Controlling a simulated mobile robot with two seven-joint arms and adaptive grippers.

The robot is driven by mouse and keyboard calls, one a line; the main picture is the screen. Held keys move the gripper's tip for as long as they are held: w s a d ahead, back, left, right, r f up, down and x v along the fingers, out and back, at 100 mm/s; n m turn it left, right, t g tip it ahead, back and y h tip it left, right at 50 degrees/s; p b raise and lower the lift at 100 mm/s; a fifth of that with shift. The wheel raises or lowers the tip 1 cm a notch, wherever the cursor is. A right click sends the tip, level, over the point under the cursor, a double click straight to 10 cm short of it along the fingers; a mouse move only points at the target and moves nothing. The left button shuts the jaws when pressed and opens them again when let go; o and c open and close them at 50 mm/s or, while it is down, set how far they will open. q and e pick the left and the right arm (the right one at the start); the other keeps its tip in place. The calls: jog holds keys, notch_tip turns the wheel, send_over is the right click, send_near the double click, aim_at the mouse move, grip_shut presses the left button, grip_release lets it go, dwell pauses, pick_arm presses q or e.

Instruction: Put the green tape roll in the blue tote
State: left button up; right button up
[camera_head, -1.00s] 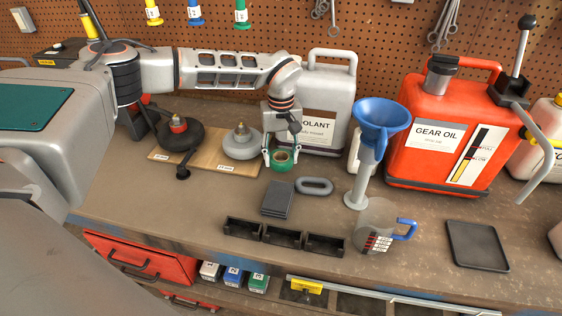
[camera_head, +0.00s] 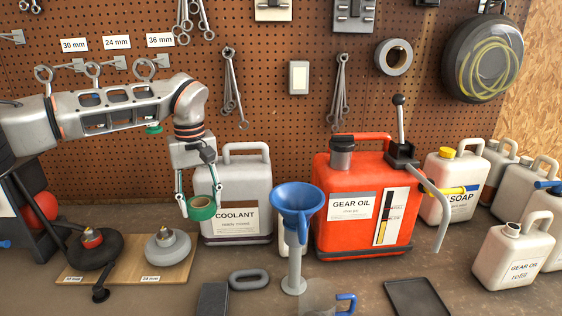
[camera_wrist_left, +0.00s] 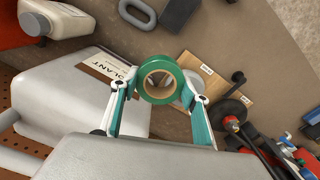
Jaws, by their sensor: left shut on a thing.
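The green tape roll (camera_head: 202,208) is held by my left gripper (camera_head: 200,204), in front of the grey coolant can and above the bench. In the left wrist view the tape roll (camera_wrist_left: 158,79) sits between the two green-padded fingers (camera_wrist_left: 160,95), its brown core facing the camera. My right gripper is not in view. No blue tote shows in these frames.
The coolant can (camera_head: 248,195) stands close behind the held roll. A blue funnel (camera_head: 296,205) and a red gear oil can (camera_head: 352,205) stand to the right. A wooden board (camera_head: 110,272) with weighted pieces lies to the left. A black tray (camera_head: 418,297) lies front right.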

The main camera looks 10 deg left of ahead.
aim_at(198, 210)
pick_arm(q)
jog(key=s+d+f+m, duration=0.1)
jog(key=s+f+m, duration=0.1)
jog(key=s, duration=0.3)
jog(key=s+d+f+m, duration=0.2)
jog(key=s+f+m, duration=0.1)
jog(key=s+f, duration=0.1)
jog(key=s+d+f+m, duration=0.2)
jog(key=s+f, duration=0.3)
jog(key=shift+s+d+f, duration=0.15)
jog(key=shift+s+d, duration=0.1)
jog(key=shift+s, duration=0.05)
jog(key=w+a+r, duration=0.1)
jog(key=w+r, duration=0.2)
jog(key=w+a+r+n, duration=0.1)
jog(key=w+a+r, duration=0.1)
jog(key=w+r, duration=0.2)
jog(key=w+a+r+n, duration=0.1)
jog(key=w+r, duration=0.3)
jog(key=shift+w+a, duration=0.25)
jog(key=shift+a, duration=0.15)
jog(key=shift+n, duration=0.3)
notch_tip(198, 210, down, 19)
jog(key=shift+w+f+b, duration=0.1)
jog(key=shift+f+b, duration=0.1)
jog(key=shift+b, duration=0.15)
jog(key=shift+f, duration=0.1)
